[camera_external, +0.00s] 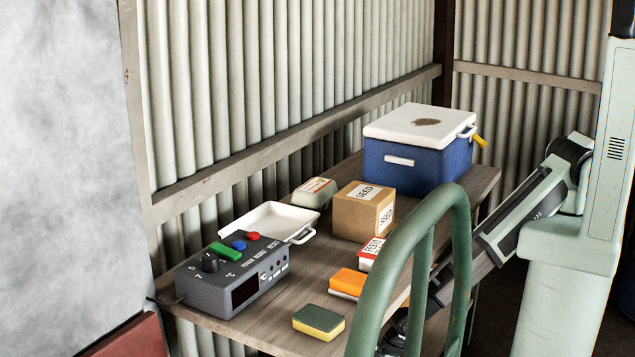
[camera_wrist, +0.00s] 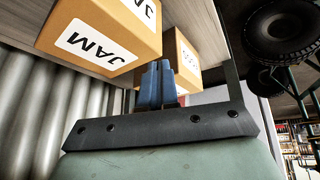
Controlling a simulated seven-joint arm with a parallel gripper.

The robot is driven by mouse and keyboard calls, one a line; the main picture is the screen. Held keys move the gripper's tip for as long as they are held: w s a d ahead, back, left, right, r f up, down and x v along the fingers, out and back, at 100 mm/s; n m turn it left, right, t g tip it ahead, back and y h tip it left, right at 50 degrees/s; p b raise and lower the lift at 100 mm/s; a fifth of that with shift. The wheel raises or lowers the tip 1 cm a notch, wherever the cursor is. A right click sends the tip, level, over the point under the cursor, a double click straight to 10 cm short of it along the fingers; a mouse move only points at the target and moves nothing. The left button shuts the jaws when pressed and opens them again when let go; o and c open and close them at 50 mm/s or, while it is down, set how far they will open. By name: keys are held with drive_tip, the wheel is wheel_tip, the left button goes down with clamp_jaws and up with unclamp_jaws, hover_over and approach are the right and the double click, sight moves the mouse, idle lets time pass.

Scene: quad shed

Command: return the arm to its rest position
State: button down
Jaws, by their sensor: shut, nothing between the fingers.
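My gripper shows in the wrist view as two blue fingers (camera_wrist: 157,84) pressed together, with nothing between them. They point at the gap beside a cardboard box labelled JAM (camera_wrist: 137,50), and a second cardboard box (camera_wrist: 184,62) is behind them. I cannot tell whether the fingers touch either box. In the external view my arm reaches down and left from the pale column at the right. Its end is largely hidden behind a green tubular rail, so the fingers cannot be made out there.
The wooden table (camera_external: 262,328) holds a blue cooler (camera_external: 410,165), a cardboard box (camera_external: 355,212), a white tray (camera_external: 268,218), a grey control box (camera_external: 228,278) and sponges. The green rail (camera_external: 372,300) stands in the foreground. A dark wheel (camera_wrist: 283,32) shows in the wrist view.

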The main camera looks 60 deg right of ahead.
drive_tip(key=s+d+f+m+g+h, duration=0.2)
drive_tip(key=d+m, duration=0.1)
drive_tip(key=d, duration=1.1)
drive_tip(key=s+d+f+m+g+h, duration=0.2)
drive_tip(key=d+h, duration=0.1)
drive_tip(key=d, duration=1.1)
drive_tip(key=s+d+r+m+g, duration=0.2)
drive_tip(key=s+d+m+g, duration=0.1)
drive_tip(key=s+d, duration=0.4)
drive_tip(key=s+d+r+m+g, duration=0.2)
drive_tip(key=s+d+m, duration=0.3)
drive_tip(key=s+d, duration=0.3)
drive_tip(key=shift+d+r+g, duration=0.35)
drive_tip(key=shift+d+g, duration=0.25)
drive_tip(key=shift+d, duration=0.5)
